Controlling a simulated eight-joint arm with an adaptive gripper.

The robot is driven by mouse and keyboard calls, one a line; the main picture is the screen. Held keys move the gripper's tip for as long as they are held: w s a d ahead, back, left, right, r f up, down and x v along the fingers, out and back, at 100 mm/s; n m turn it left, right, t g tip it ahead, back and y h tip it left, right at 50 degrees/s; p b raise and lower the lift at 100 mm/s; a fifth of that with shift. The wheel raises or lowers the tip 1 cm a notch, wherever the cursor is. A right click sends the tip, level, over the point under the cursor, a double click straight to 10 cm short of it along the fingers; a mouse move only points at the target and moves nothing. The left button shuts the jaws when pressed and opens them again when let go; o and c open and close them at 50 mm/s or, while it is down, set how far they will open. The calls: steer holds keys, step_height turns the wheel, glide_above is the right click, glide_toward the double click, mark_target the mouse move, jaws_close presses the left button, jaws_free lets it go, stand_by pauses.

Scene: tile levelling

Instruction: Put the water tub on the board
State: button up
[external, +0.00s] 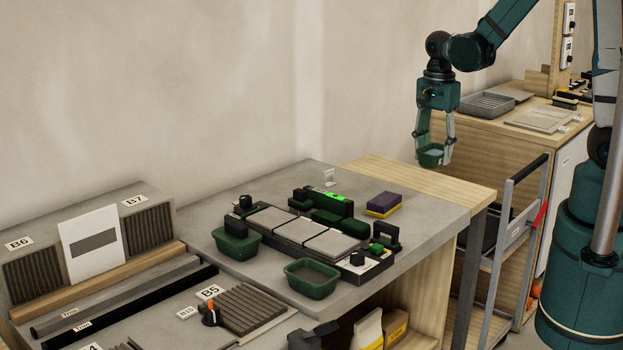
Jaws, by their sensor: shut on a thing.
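My gripper (432,140) is shut on a small green tub (431,160) with a pale blue surface inside, which looks like water. It holds the tub upright in the air, over the right end of the bench as seen here. The long dark board (284,229) lies on the grey bench top, lower and to the left of the tub. Three grey tiles (303,232) rest on it in a row. The tub is clear of the board. My fingers hide part of the tub's sides.
Two other green tubs stand at the board's left end (237,246) and front (311,281). A green level with a lit display (325,200) and a yellow and purple sponge (384,205) are behind it. A metal cart (510,240) stands at the right.

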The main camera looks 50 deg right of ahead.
mark_target(438, 167)
steer(key=shift+f, duration=2.35)
steer(key=shift+f+b, duration=0.5)
steer(key=shift+f, duration=1.6)
steer(key=shift+f, duration=0.1)
steer(key=o, duration=1)
steer(key=shift+r+p, duration=0.7)
steer(key=shift+r, duration=5.45)
